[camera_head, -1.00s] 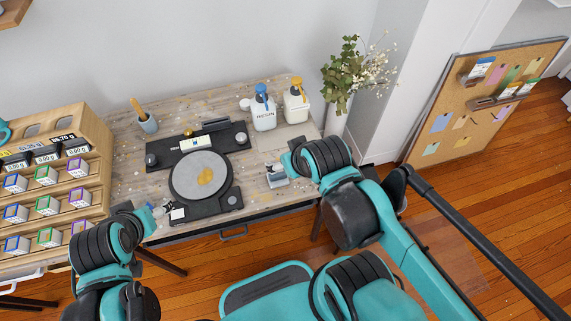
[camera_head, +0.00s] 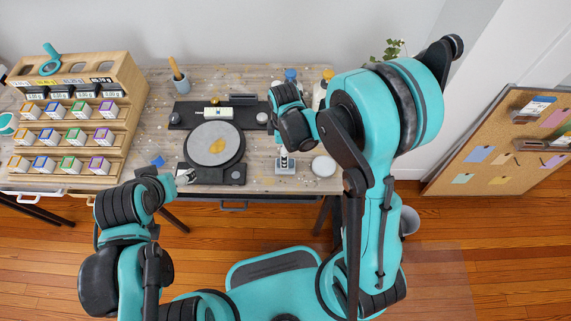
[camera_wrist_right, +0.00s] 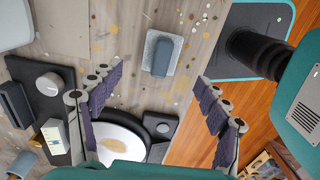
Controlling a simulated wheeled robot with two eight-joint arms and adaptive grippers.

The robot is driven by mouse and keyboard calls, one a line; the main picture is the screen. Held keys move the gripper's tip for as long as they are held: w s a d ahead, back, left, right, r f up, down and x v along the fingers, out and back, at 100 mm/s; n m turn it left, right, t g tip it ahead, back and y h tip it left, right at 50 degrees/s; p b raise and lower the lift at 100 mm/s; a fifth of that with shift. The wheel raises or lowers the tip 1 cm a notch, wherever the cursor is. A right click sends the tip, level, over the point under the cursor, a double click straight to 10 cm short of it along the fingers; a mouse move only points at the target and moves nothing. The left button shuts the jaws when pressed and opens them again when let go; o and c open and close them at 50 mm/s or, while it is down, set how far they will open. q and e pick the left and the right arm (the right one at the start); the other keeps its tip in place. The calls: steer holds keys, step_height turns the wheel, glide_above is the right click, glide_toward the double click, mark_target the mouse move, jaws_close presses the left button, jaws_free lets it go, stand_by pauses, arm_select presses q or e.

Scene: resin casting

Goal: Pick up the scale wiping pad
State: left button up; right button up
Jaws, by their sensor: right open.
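The wiping pad, a grey rectangular block with a blue-grey raised grip (camera_wrist_right: 163,53), lies on the table right of the black round-plate unit. It also shows in the head view (camera_head: 285,167), partly covered by my right arm. My right gripper (camera_wrist_right: 158,76) is open and empty, its fingers spread either side of the pad in the wrist view, with the pad apart from them. In the head view my right gripper (camera_head: 284,150) points down just behind the pad, mostly hidden. My left gripper (camera_head: 187,178) is by the unit's front left corner; its jaws are too small to judge.
The black unit (camera_head: 234,174) bears a grey round plate with a yellow patch. A white disc (camera_head: 323,166) lies right of the pad. Bottles (camera_head: 291,75) stand behind my right arm.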

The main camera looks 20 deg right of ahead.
step_height(320, 180, down, 7)
steer(key=b, duration=0.3)
steer(key=shift+s+d+f, duration=0.1)
steer(key=shift+f, duration=0.05)
steer(key=c, duration=1.2)
